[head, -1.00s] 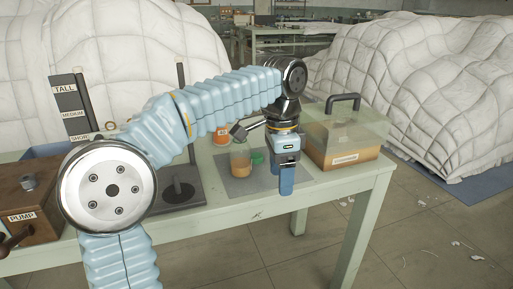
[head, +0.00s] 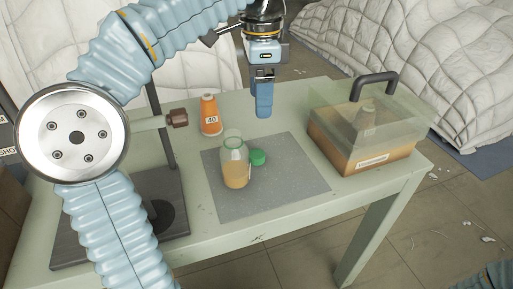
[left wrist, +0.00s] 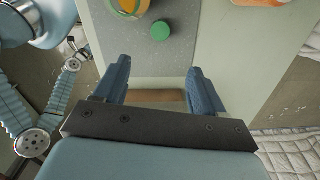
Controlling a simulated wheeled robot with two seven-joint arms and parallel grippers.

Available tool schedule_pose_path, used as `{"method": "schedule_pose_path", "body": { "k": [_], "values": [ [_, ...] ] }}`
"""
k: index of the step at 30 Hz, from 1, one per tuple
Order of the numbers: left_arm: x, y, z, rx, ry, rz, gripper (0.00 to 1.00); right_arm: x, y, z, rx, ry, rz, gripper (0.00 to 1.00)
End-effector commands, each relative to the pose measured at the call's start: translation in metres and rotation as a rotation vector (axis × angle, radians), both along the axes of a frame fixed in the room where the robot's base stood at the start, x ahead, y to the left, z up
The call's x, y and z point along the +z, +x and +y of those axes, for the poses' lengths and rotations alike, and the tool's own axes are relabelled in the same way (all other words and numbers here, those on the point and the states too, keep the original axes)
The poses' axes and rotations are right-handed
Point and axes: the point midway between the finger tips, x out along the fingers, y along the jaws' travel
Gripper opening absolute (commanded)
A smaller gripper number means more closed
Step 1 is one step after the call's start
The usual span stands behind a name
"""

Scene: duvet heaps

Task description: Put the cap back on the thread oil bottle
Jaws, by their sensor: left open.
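The thread oil bottle (head: 236,176) is clear glass with amber oil in its lower part. It stands upright and uncapped on the grey mat (head: 285,190). The green cap (head: 258,157) lies on the mat just right of the bottle. In the left wrist view the cap (left wrist: 160,31) is apart from the bottle (left wrist: 130,6), which the top edge cuts. My left gripper (head: 264,112) points down, above and beyond the bottle and cap in the head view. In the wrist view its fingers (left wrist: 159,82) are spread and empty. My right gripper is not seen.
An orange thread cone marked 40 (head: 210,116) stands behind the mat. A clear-lidded box with a dark handle (head: 392,158) stands at the right. A dark stand base (head: 165,215) is at the left. The mat's front and right are clear.

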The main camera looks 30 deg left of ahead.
Motion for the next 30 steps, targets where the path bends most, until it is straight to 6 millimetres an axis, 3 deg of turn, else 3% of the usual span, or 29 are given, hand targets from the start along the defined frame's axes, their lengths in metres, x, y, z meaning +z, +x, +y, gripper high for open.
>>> {"method": "schedule_pose_path", "body": {
  "k": [7,15,19,30],
  "values": [
    [-0.010,0.000,0.000,0.001,0.001,0.002,0.70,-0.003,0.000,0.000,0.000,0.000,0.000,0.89],
    [-0.063,-0.001,0.001,0.001,0.001,0.003,0.70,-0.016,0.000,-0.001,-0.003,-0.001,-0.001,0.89],
    [-0.080,0.000,0.001,0.002,0.000,0.001,0.70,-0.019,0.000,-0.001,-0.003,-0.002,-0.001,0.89],
    [-0.086,0.000,0.001,0.001,0.000,0.000,0.70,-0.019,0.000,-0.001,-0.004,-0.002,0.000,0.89]
  ]
}}
